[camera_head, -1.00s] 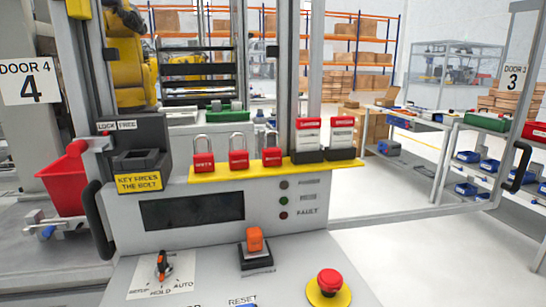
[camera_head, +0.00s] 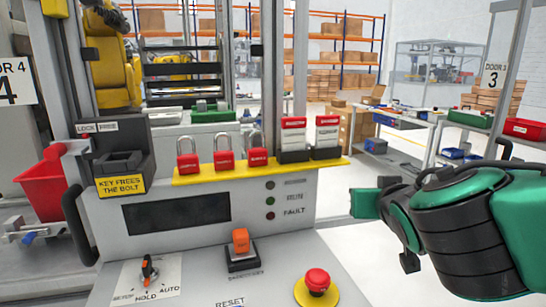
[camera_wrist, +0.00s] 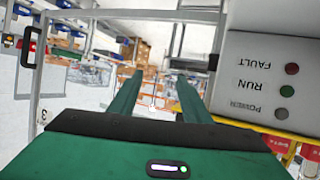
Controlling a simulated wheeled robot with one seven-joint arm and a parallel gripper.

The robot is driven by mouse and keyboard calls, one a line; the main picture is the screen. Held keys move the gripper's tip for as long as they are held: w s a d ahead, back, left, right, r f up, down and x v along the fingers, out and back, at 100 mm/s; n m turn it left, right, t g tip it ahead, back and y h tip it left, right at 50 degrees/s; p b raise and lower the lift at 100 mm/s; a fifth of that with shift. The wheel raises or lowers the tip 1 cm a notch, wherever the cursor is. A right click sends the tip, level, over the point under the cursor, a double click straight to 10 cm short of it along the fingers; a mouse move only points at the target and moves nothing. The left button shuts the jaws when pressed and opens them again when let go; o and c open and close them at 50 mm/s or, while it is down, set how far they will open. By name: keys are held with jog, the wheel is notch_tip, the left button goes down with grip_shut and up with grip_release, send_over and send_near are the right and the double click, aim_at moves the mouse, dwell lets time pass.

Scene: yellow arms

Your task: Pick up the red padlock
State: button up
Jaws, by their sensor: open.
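Three red padlocks with silver shackles stand upright in a row on a yellow shelf (camera_head: 330,164): a left padlock (camera_head: 188,162), a middle padlock (camera_head: 223,160) and a right padlock (camera_head: 257,158). My gripper shows in the wrist view (camera_wrist: 155,88) with its two green fingers apart and nothing between them. In the head view my green and black arm is at the right, well to the right of the padlocks. Its fingertips are not clear there. Red items at the wrist view's lower right edge are cut off.
Red-and-white tag stacks (camera_head: 327,130) in black holders stand right of the padlocks. A black lock box (camera_head: 120,165) is to their left. An orange switch (camera_head: 240,240) and a red emergency button (camera_head: 317,280) sit on the panel below. A door frame (camera_head: 490,85) rises behind my arm.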

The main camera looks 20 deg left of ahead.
jog(key=s+a+r+n+t+y, duration=0.1)
jog(key=s+a+r+y, duration=0.1)
jog(key=a, duration=0.4)
jog(key=s+a+r+n+y, duration=0.1)
jog(key=s+a+r+y, duration=0.1)
jog(key=a, duration=0.3)
jog(key=n+y, duration=0.2)
jog(key=y, duration=0.1)
send_near(260, 153)
jog(key=f, duration=0.1)
jog(key=shift+t, duration=0.4)
jog(key=x, duration=0.5)
jog(key=shift+a+f, duration=0.1)
jog(key=shift+a, duration=0.25)
jog(key=shift+x, duration=3.05)
jog(key=shift+d+r, duration=0.15)
jog(key=shift+r, duration=0.15)
jog(key=c, duration=0.9)
